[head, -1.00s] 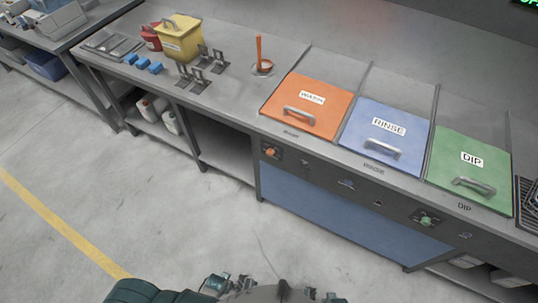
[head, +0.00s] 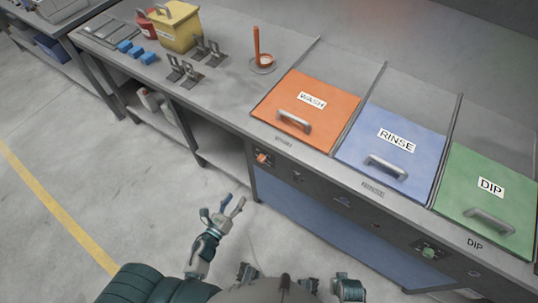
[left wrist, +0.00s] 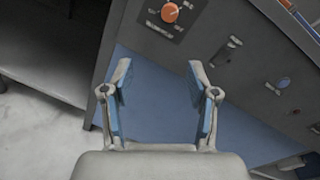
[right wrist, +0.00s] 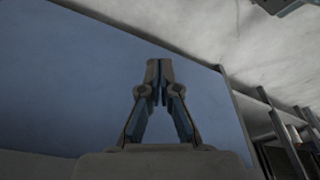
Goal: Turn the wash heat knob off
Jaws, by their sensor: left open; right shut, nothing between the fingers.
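The wash heat knob (head: 263,158) is a small orange dial on the dark front panel below the orange WASH lid (head: 303,102). In the left wrist view the knob (left wrist: 170,12) shows at the top, on a plate with small white marks too blurred to read fully. My left gripper (head: 222,207) is open and empty, in front of the bench, lower and left of the knob and apart from it. In the left wrist view its two fingers (left wrist: 161,80) point up toward the panel. My right gripper (right wrist: 158,72) is shut and empty in front of the blue lower panel.
A green knob (head: 429,252) sits on the panel below the green DIP lid (head: 485,195). A blue RINSE lid (head: 390,145) lies between. A yellow bin (head: 176,28) and small blue blocks (head: 140,53) stand on the bench at left. Open floor lies before the bench.

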